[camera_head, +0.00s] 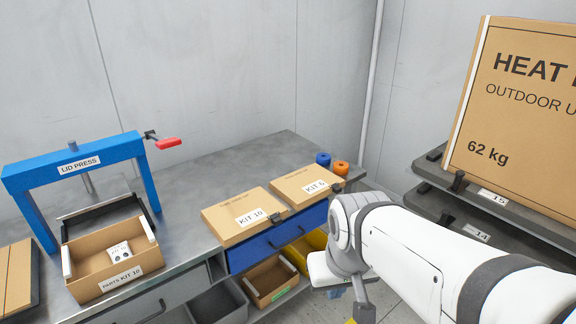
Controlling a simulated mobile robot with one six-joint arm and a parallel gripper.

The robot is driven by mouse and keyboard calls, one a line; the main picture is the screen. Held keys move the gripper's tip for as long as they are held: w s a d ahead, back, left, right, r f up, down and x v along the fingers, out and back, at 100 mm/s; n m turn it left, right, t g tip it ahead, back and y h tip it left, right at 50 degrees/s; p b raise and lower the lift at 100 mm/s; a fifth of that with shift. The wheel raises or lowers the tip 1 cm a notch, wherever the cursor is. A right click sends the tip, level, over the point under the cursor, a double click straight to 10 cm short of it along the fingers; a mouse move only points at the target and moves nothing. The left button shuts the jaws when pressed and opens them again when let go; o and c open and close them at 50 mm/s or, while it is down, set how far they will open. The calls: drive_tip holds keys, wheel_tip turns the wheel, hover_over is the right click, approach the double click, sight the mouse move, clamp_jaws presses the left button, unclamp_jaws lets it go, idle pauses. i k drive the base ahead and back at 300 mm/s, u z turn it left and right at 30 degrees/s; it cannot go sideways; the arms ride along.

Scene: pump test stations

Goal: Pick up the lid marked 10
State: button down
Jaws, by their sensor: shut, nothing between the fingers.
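The lid marked KIT 10 (232,211) is a flat brown cardboard piece with a white label. It lies on the grey bench above a blue drawer front, with a small black tab at its right front corner. A similar lid marked KIT 6 (300,183) lies just to its right and farther back. My arm comes in from the lower right and bends down in front of the bench, to the right of both lids. I cannot make out my gripper's fingers. Nothing of my arm touches the KIT 10 lid.
A blue lid press (113,150) with a red handle stands at the left. An open box labelled PARTS KIT 10 (95,243) sits at it, with a small white part inside. A large heat-unit carton (520,130) stands on the right rack. Blue and orange rolls sit behind the lids.

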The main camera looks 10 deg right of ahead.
sight(232, 221)
drive_tip(key=z, duration=0.05)
drive_tip(key=k, duration=0.5)
drive_tip(key=z, duration=0.2)
drive_tip(key=i, duration=1.45)
drive_tip(key=u, duration=0.6)
